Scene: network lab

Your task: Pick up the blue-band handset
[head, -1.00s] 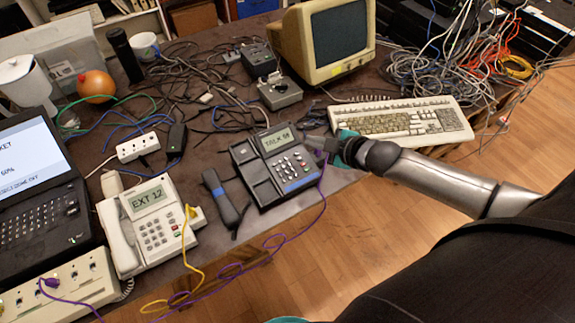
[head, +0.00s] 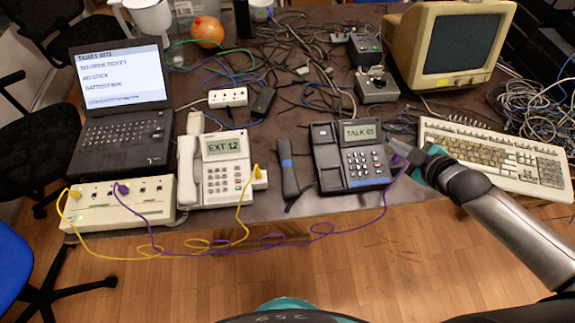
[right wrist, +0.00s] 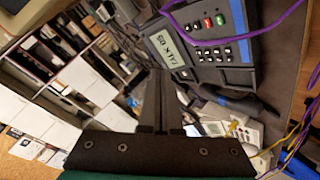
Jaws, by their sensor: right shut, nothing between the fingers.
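The blue-band handset (head: 288,172) is dark with a blue band near its upper end. It lies on the table, off its cradle, just left of the dark desk phone (head: 328,159), whose screen reads TALK. The handset also shows in the right wrist view (right wrist: 246,104), beyond the phone. My right gripper (head: 401,151) is at the phone's right side, across the phone from the handset. Its fingers (right wrist: 160,98) are shut and empty. I cannot tell whether they touch the phone. My left gripper is out of view.
A white phone (head: 222,178) with its own handset stands left of the blue-band handset. A purple cable (head: 345,230) loops past the table's front edge to the dark phone's right side. A keyboard (head: 500,160) lies right of my gripper. Tangled cables cover the table behind.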

